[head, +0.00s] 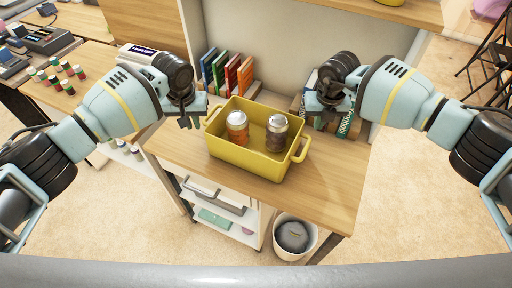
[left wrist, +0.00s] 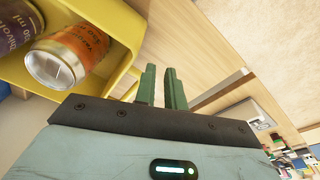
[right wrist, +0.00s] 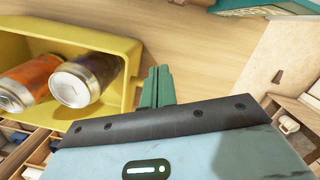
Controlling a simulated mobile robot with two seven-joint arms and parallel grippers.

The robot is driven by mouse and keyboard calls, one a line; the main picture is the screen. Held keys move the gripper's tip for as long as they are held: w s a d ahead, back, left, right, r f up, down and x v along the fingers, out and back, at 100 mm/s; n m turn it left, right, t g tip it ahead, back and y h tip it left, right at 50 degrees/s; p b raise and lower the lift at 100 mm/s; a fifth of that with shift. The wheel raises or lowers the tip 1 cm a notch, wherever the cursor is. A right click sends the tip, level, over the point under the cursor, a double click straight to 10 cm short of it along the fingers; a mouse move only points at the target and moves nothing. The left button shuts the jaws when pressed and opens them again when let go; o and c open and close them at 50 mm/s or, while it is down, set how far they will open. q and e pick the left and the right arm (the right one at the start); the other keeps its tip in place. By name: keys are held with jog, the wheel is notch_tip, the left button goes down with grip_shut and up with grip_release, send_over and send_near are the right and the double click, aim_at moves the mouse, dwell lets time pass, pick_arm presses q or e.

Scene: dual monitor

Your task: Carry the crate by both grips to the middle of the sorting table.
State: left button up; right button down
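The yellow crate (head: 240,158) sits on the wooden table (head: 335,190) with a grip at each end. An orange can (head: 237,130) and a dark purple can (head: 277,135) stand inside. My left gripper (head: 190,122) is beside the crate's left grip (head: 212,115), its fingers a little apart with nothing between them. In the left wrist view the crate (left wrist: 115,22) is left of the fingers (left wrist: 162,88). My right gripper (head: 322,120) is behind and above the right grip (head: 301,151). In the right wrist view its fingers (right wrist: 157,87) are together, empty, next to the crate (right wrist: 62,36).
Several books (head: 228,74) stand behind the crate, and a green box (head: 346,124) is near my right gripper. A bin (head: 294,236) stands on the floor by the table. A side table (head: 90,95) at left holds small jars. The table's right front is bare.

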pick_arm(q)
jog(key=shift+o, duration=0.9)
pick_arm(e)
jog(key=c, duration=2.1)
grip_release()
jog(key=shift+c, duration=0.2)
pick_arm(q)
jog(key=shift+a, duration=0.1)
pick_arm(e)
jog(key=o, duration=0.4)
jog(key=shift+d, duration=0.1)
pick_arm(q)
notch_tip(320, 180, up, 12)
jog(key=s, duration=0.1)
jog(key=shift+s, duration=0.35)
jog(key=shift+f, duration=0.1)
pick_arm(e)
jog(key=r, duration=0.4)
jog(key=s+r, duration=0.1)
jog(key=r, duration=0.7)
jog(key=shift+s, duration=0.35)
jog(key=shift+f, duration=0.1)
